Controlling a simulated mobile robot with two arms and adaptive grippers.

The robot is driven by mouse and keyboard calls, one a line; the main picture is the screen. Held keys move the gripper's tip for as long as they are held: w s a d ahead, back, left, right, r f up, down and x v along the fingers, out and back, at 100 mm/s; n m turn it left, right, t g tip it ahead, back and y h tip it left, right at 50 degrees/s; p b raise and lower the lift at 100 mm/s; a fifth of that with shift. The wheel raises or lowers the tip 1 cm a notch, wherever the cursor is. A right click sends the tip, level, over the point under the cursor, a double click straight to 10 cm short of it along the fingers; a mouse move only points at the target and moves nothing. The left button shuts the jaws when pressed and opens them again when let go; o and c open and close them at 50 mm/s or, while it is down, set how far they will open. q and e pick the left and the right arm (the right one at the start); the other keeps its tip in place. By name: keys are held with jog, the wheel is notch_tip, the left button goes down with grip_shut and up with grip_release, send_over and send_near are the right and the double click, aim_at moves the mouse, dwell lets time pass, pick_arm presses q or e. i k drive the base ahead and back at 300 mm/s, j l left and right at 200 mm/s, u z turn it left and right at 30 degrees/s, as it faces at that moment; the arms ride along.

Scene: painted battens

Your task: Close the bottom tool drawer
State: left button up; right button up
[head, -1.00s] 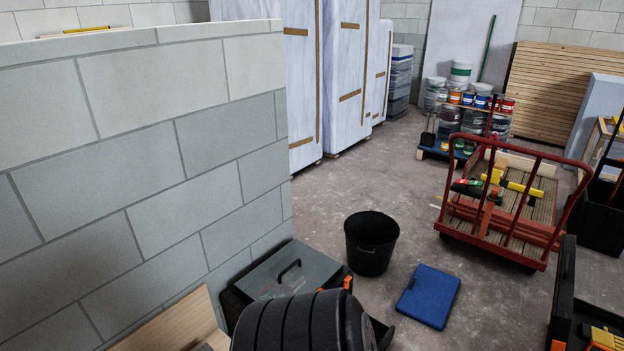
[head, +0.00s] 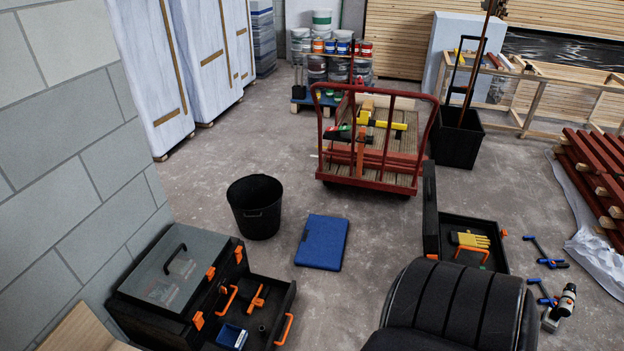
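The tool chest (head: 175,268), black with a grey lid and orange latches, stands on the floor at the lower left of the head view, beside the block wall. Its bottom tool drawer (head: 284,298) is pulled out to the right, with an orange handle on its front. Orange tools (head: 256,299) and a small blue box (head: 232,337) lie in the drawer. Neither gripper is in view. A dark ribbed part of my own body fills the bottom centre-right and hides the floor there.
A black bucket (head: 255,212) and a flat blue case (head: 322,243) are on the floor past the drawer. An open black case (head: 492,235) holds yellow gloves (head: 470,239). A red trolley (head: 372,165) stands behind. Clamps (head: 541,252) lie at right. Floor between drawer and blue case is clear.

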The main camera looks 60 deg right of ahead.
aim_at(248, 318)
jog(key=z, duration=1.4)
